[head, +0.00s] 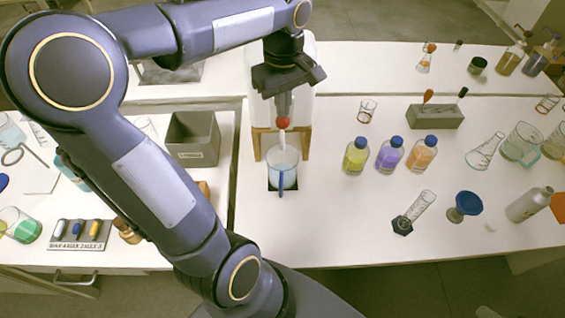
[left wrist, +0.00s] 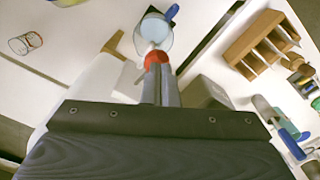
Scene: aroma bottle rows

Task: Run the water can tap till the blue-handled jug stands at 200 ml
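The white water can (head: 304,85) stands on a wooden stand at the back middle, partly behind my left gripper. Its tap has a red knob (head: 283,122) and a pale spout pointing down. My left gripper (head: 284,112) reaches down onto the knob; in the left wrist view its fingers are close together at the red knob (left wrist: 155,57). The clear jug (head: 283,160) stands upright on a dark pad under the spout, its blue handle (head: 281,184) facing the front. The jug also shows in the left wrist view (left wrist: 153,36), with pale bluish water inside. I cannot read its level.
Yellow (head: 356,156), purple (head: 390,155) and orange (head: 420,153) bottles stand right of the jug. A measuring cylinder (head: 420,206) and blue funnel (head: 466,204) stand front right. A grey bin (head: 193,140) is to the left. The table in front of the jug is clear.

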